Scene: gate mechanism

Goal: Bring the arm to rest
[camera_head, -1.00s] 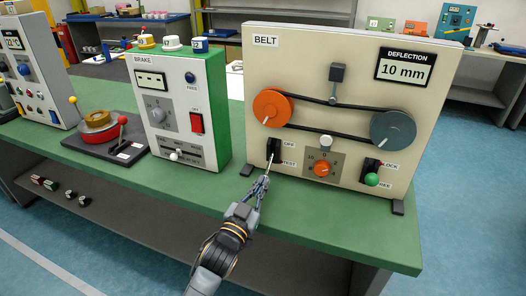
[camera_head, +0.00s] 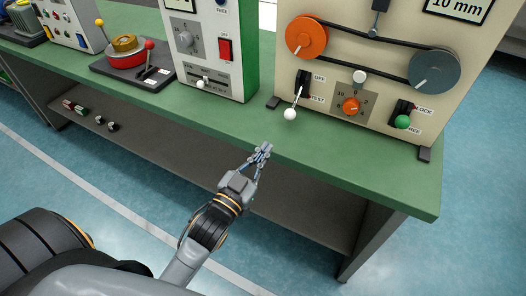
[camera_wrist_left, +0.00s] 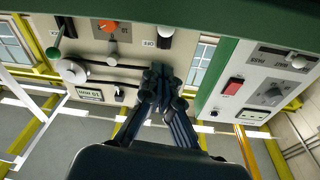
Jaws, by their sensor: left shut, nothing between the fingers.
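My left gripper (camera_head: 262,150) is shut and empty. In the head view it is over the front edge of the green bench (camera_head: 345,172), in front of and below the beige BELT panel (camera_head: 330,72). It is clear of the panel's OFF/TEST lever, whose white knob (camera_head: 290,114) points down and outward. In the left wrist view the closed fingertips (camera_wrist_left: 160,74) show in the middle, with the BELT panel (camera_wrist_left: 125,50) behind them. My right gripper is in neither view.
The BRAKE box (camera_head: 213,80), with a red switch and white slider knob, stands left of the panel. A red and brass drum on a dark base (camera_head: 133,72) is farther left. Small parts (camera_head: 113,127) lie on the lower shelf. The floor in front is clear.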

